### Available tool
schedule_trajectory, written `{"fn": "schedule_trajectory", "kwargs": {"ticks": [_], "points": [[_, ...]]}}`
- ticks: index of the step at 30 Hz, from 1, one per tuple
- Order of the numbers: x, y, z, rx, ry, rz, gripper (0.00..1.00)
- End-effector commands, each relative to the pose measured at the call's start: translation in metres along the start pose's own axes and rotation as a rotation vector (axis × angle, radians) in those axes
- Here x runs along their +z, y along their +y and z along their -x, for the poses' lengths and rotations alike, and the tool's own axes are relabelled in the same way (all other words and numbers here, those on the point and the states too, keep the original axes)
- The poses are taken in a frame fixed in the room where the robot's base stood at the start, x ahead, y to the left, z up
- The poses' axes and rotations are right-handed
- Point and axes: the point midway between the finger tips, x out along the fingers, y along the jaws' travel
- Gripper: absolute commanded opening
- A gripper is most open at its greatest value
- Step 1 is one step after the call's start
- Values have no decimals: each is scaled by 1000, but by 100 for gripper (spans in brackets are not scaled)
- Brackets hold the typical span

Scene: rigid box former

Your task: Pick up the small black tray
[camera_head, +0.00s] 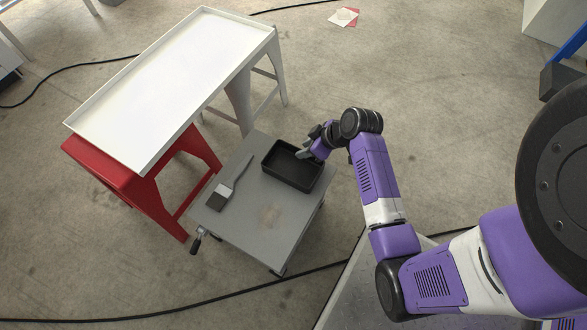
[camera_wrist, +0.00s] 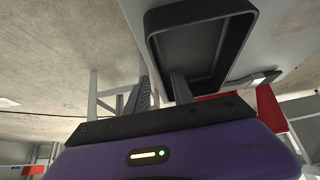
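The small black tray (camera_head: 290,172) is a rectangular, open, empty-looking box lying on the grey platform (camera_head: 262,222). My gripper (camera_head: 308,153) is at the tray's right-hand end in the head view, low over its rim. In the wrist view the tray (camera_wrist: 203,50) fills the upper middle, and my two fingers (camera_wrist: 160,90) stand apart on either side of its near wall. One finger is outside the wall and the other is on the inner side. A gap shows between them, and no firm contact can be seen. The fingertips are small and partly hidden in the head view.
A brush with a grey handle (camera_head: 234,180) lies on the platform left of the tray. A long white tray table (camera_head: 175,85) on red and grey stools stands behind to the left. Black cables cross the floor. The platform's front part is clear.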

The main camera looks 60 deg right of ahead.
Motion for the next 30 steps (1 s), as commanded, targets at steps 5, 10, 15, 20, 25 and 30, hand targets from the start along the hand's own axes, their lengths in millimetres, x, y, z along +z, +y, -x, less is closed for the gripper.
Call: {"fn": "schedule_trajectory", "kwargs": {"ticks": [5,10,15,20,25,30], "points": [[1,0,-23,-1,0,0,29],[0,0,-26,1,0,-1,29],[-1,0,-25,0,0,-1,21],[0,0,-25,0,0,-1,0],[0,0,-25,0,0,-1,0],[0,0,-25,0,0,-1,0]]}}
